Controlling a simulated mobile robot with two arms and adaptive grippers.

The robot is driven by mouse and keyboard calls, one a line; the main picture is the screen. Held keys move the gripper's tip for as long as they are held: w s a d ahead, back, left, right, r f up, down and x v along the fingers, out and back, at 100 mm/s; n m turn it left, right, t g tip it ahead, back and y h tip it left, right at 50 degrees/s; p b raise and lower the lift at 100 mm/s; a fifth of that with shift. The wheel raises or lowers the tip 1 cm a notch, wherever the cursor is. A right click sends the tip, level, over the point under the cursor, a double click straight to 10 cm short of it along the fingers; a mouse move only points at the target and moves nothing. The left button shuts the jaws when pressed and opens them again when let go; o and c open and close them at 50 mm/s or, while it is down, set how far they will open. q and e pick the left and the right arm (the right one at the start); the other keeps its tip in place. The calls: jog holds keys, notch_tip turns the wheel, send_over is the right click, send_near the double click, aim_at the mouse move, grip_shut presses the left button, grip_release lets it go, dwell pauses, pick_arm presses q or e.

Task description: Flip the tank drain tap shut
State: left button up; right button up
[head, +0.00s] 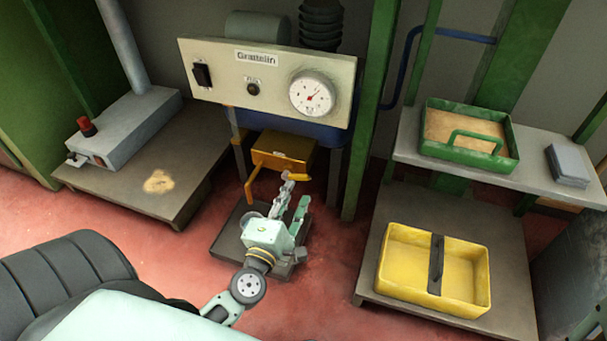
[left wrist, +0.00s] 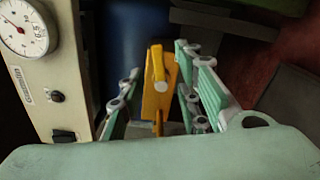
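The orange drain tap (head: 285,152) sits low at the front of the tank, under the "Gratelin" panel. A short orange lever (head: 296,177) with a pale end shows at its right front, close to my left fingertips. It also shows between my fingers in the left wrist view (left wrist: 158,62). An orange bar (head: 252,184) hangs at the tap's left front. My left gripper (head: 295,192) is open, with its fingers spread on both sides of the lever. I cannot tell whether they touch it. My right gripper is not in view.
A cream panel (head: 217,72) with a dial (head: 312,94) is above the tap. A dark floor tray (head: 228,238) lies beneath my gripper. A yellow crate (head: 463,269) and a green tray (head: 512,147) stand at right. A grey box (head: 135,120) is at left.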

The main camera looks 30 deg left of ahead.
aim_at(299, 179)
pick_arm(q)
jog(key=x, duration=0.7)
jog(key=shift+r, duration=0.1)
jog(key=shift+d, duration=0.1)
jog(key=shift+c, duration=0.3)
grip_shut()
